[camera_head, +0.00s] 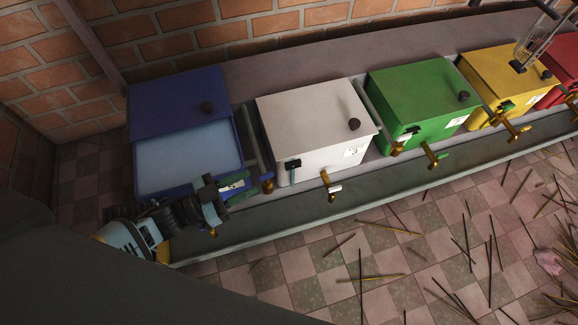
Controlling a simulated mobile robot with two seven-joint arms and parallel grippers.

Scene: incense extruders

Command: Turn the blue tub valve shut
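The blue tub (183,100) stands at the left of the row, its lid pushed back and pale blue liquid or filling (188,158) showing. My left gripper (232,190) reaches in from the lower left to the tub's front right corner, beside its label card (232,184). Brass of the blue tub's valve (212,232) shows just below the gripper; its handle is largely hidden.
White (310,112), green (420,90), yellow (505,75) and red (562,68) tubs continue to the right with brass taps. A long trough (300,218) runs in front. Incense sticks (370,278) lie scattered on the tiled floor. A brick wall stands behind.

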